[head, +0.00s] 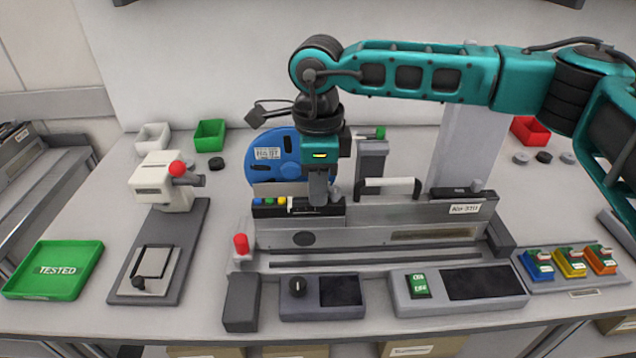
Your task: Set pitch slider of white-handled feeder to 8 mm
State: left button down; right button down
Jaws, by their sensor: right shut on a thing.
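The white-handled feeder (360,236) is a long grey unit in the middle of the bench, with a white handle (388,184) on top. At its left end is a dark strip (270,211) with blue, green and yellow marks and a small white mark beside them. My right gripper (319,200) points down at the right part of this strip. It is shut on what seems to be the pitch slider, which the fingers hide. I cannot read a scale or the setting. My left gripper is not in view.
A blue reel (264,158) stands behind the feeder, close to my right wrist. A red-knobbed post (241,244) is at its left end. Control boxes (321,297) lie in front. A green tray (54,270) and a white press (162,182) stand left.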

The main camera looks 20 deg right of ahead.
aim_at(297, 201)
jog(key=shift+w+a+f+b, duration=0.1)
jog(key=shift+w+a+b, duration=0.15)
jog(key=shift+a, duration=0.4)
jog(key=shift+w+a+b, duration=0.1)
jog(key=shift+a+b, duration=0.1)
jog(key=shift+a, duration=0.4)
jog(key=shift+w+a, duration=0.15)
jog(key=shift+a, duration=0.25)
jog(key=c, duration=1.1)
grip_release()
jog(key=shift+c, duration=0.2)
jog(key=shift+o, duration=0.2)
notch_tip(297, 201, up, 13)
